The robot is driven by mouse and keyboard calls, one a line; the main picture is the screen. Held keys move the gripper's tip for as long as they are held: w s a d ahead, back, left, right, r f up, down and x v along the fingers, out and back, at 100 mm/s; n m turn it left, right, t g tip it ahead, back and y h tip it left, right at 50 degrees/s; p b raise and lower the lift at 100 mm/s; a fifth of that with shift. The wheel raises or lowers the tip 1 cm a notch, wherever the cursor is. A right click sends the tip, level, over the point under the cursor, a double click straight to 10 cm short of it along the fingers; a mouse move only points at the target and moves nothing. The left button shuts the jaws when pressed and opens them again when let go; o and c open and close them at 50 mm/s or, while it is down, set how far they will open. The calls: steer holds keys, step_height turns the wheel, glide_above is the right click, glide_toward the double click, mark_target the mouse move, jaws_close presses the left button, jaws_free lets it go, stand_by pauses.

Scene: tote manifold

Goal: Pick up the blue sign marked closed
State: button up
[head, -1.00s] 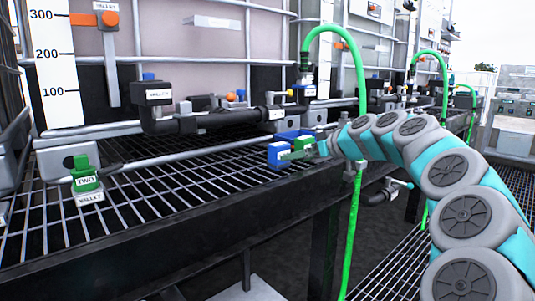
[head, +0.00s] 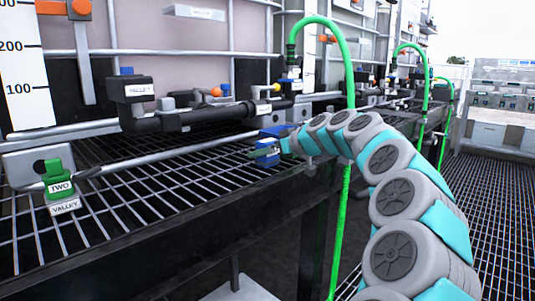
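Small blue parts (head: 276,131) show at the end of my arm, over the grating beside the black pipe. They are too small and too overlapped to tell whether they are the sign or part of my gripper. I cannot read the word closed on them. My gripper (head: 266,152) is at this same spot, low over the front part of the grating. Its fingers blend with the blue and greenish parts, so I cannot tell whether it is open or shut, or whether it touches a sign.
A black valve (head: 132,90) and pipe run behind the grating (head: 150,197). A green hose (head: 347,215) hangs close beside my arm. The grating left of my gripper is largely clear.

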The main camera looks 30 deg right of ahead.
steer(key=x, duration=0.2)
steer(key=shift+w+a+f, duration=0.1)
steer(key=shift+w+f, duration=0.2)
steer(key=shift+w, duration=0.05)
steer(key=shift+r, duration=0.1)
steer(key=c, duration=1.4)
